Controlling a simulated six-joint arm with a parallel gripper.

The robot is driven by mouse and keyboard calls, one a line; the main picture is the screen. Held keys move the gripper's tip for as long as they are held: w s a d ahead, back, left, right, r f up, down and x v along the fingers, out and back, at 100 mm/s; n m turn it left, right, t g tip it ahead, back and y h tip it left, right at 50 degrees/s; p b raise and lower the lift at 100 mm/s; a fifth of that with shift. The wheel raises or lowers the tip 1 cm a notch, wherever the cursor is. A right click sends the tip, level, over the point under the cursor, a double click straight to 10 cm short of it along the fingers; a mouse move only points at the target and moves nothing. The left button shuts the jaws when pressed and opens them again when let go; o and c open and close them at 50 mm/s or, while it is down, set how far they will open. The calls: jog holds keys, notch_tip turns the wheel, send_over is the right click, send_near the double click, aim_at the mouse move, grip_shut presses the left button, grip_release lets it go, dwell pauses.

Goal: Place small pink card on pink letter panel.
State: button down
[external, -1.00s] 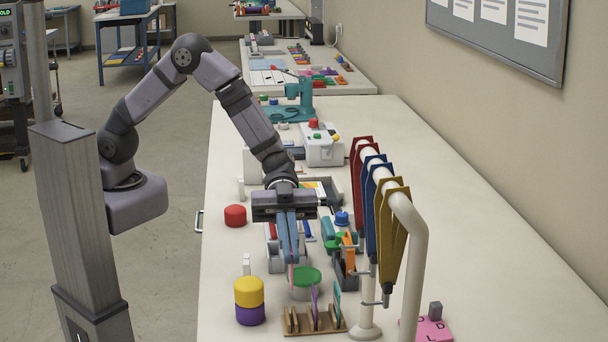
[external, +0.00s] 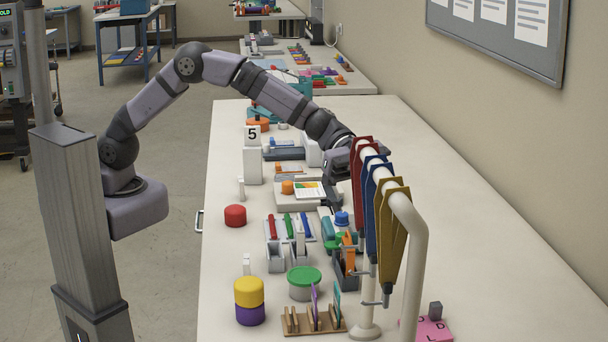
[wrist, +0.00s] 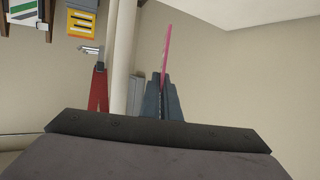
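The small pink card (wrist: 167,48) stands out thin and edge-on from between the fingers of my gripper (wrist: 163,88) in the wrist view. The fingers are shut on it. In the external view my gripper (external: 345,162) is at the far end of the hanging rack, beside the red hanging piece. Its fingertips and the card are hidden there. The pink letter panel (external: 432,329) lies on the bench at the lower right, with dark letters and a grey block on it. A rack post partly covers its left side. The panel is well in front of my gripper.
A white rail stand (external: 418,250) with red, blue and yellow hanging pieces (external: 392,240) rises between my gripper and the panel. A wooden card rack (external: 300,330) and a green-lidded tub (external: 304,279) stand left of it.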

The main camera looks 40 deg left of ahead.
jog(key=w+d+f+n+t+b, duration=0.2)
jog(key=d+f+n+t+b, duration=0.2)
jog(key=d+f, duration=0.3)
jog(key=shift+w+d+f+t+h+b, duration=0.25)
jog(key=shift+w+f+t+h+b, duration=0.2)
jog(key=shift+f, duration=0.2)
jog(key=b, duration=0.2)
send_over(422, 320)
jog(key=shift+f, duration=5)
jog(key=shift+f, duration=0.1)
jog(key=c, duration=2.4)
grip_release()
jog(key=o, duration=0.4)
jog(key=shift+a+r, duration=0.1)
jog(key=shift+r, duration=0.1)
jog(key=shift+b+v, duration=1.2)
jog(key=shift+v, duration=4.75)
